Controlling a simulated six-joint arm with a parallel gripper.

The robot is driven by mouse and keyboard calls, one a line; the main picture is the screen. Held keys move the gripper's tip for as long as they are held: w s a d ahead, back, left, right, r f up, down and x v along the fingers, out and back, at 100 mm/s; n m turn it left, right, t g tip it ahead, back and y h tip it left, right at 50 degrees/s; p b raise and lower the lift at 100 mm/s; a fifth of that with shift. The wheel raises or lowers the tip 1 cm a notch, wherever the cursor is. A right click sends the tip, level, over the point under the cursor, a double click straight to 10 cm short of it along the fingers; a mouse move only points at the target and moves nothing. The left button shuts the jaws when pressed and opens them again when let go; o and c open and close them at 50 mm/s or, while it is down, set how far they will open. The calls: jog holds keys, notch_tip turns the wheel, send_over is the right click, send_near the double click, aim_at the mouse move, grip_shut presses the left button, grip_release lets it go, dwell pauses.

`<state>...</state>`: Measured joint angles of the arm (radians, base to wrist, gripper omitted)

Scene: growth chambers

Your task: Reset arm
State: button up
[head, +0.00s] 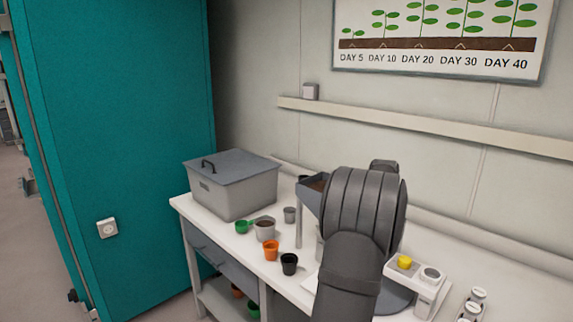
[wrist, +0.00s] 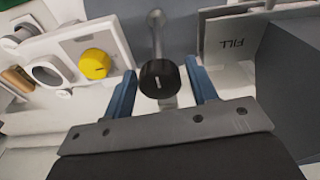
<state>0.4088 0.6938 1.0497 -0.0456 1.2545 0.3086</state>
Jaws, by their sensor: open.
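My gripper (wrist: 162,92) shows in the wrist view with its two blue fingers spread apart. A round black knob (wrist: 160,79) on a metal stem appears between the fingers, with gaps on both sides. I cannot tell how far it is from the fingertips in depth. In the head view my dark grey arm reaches over the bench and hides my gripper and much of the apparatus behind it.
A yellow knob (head: 404,262) sits on a white stand at right. A panel marked FILL (wrist: 232,42) is near my right finger.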

jog(key=m, duration=0.3)
jog(key=shift+m, duration=0.4)
jog(key=shift+s+a+r, duration=0.1)
jog(key=shift+a+r, duration=0.05)
jog(key=shift+r, duration=1)
jog(key=shift+s+a+r, duration=0.1)
jog(key=shift+a+r, duration=0.05)
jog(key=shift+r, duration=1)
jog(key=shift+s+a+r, duration=0.1)
jog(key=shift+a+r, duration=0.05)
jog(key=shift+r, duration=1)
